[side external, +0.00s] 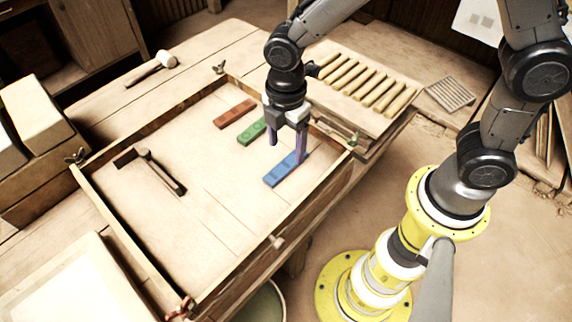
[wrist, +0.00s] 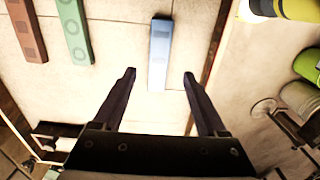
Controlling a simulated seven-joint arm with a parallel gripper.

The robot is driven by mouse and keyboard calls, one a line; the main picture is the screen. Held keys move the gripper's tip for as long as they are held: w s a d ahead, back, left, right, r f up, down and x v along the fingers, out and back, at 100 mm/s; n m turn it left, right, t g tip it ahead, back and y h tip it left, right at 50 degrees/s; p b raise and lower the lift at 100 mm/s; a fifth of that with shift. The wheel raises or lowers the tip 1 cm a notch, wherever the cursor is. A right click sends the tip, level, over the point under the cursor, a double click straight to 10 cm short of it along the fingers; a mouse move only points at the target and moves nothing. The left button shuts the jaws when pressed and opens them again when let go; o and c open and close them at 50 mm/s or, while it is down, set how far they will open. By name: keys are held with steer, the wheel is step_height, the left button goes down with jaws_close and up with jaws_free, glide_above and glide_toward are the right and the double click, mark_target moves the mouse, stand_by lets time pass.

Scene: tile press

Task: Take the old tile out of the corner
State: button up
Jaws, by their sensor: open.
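Three narrow tiles lie in a row on the pale bed of the wooden press frame (side external: 215,258). They are a red-brown tile (side external: 235,113), a green tile (side external: 252,131) and a blue tile (side external: 279,176). In the wrist view the blue tile (wrist: 160,50) points between the fingers, with the green tile (wrist: 74,30) and red-brown tile (wrist: 25,30) to the left. My gripper (side external: 287,152) is open and empty, above the blue tile's far end. Its fingertips (wrist: 159,73) show on either side of the blue tile, apart from it. I cannot tell which tile is old.
A dark lever-like tool (side external: 160,172) and a short dark brown piece (side external: 125,157) lie at the bed's left. A rack of pale rods (side external: 360,82) stands behind the frame. A mallet (side external: 152,68) lies at the back left. The middle of the bed is clear.

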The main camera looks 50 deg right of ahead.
mark_target(286, 164)
steer(key=shift+w+d+f, duration=0.1)
steer(key=shift+f, duration=2.75)
jaws_close()
